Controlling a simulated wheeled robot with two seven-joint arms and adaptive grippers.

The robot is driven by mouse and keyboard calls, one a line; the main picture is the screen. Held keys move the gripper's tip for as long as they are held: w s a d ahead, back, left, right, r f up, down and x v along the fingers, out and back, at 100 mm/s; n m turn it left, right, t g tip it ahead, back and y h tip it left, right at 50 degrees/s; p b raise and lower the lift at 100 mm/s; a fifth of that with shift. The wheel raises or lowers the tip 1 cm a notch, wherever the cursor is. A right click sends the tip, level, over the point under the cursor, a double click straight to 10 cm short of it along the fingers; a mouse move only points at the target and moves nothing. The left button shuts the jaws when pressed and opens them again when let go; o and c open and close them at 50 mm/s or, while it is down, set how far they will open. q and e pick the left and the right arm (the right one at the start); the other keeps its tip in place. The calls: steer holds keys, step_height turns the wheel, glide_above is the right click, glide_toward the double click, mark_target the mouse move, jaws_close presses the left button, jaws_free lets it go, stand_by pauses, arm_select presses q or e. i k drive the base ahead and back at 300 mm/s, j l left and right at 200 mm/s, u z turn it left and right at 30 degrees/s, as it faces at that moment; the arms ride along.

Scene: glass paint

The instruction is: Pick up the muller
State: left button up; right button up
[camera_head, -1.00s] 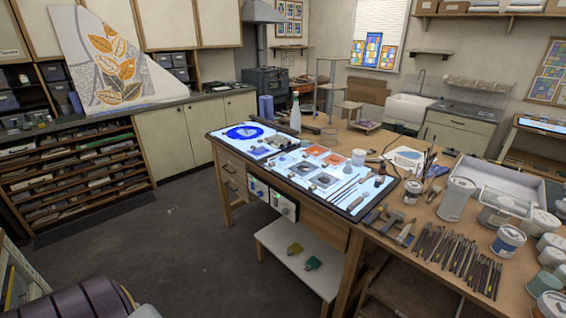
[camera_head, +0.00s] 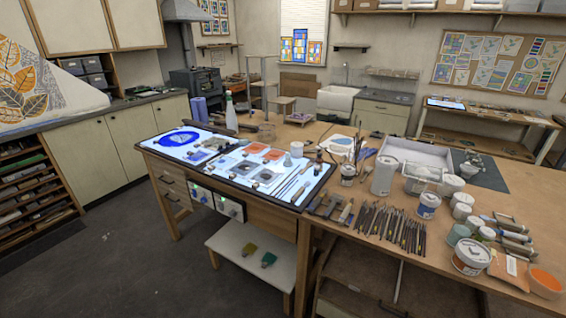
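I cannot make out the muller for certain; the small items on the wooden workbench (camera_head: 330,222) are too small to tell apart. A white plate or slab with a blue patch (camera_head: 342,143) lies behind the light table's right end. Neither of my grippers is in view.
Many brushes (camera_head: 392,222) lie along the bench's front edge. A low white shelf (camera_head: 250,258) stands below. Floor (camera_head: 120,265) at left is clear.

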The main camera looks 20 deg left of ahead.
mark_target(288, 163)
steer(key=i+j+z, duration=0.15)
steer(key=i+j, duration=0.15)
steer(key=i+j+z, duration=0.1)
steer(key=j, duration=0.25)
steer(key=i+j+z, duration=0.1)
steer(key=j, duration=0.25)
steer(key=i+j+z, duration=0.1)
steer(key=i+j, duration=0.15)
steer(key=j+z, duration=0.1)
steer(key=j, duration=0.5)
steer(key=j+z, duration=0.1)
steer(key=j, duration=0.5)
steer(key=k+j+z, duration=0.15)
steer(key=j, duration=0.35)
steer(key=k+j+z, duration=0.15)
steer(key=k+j, duration=0.25)
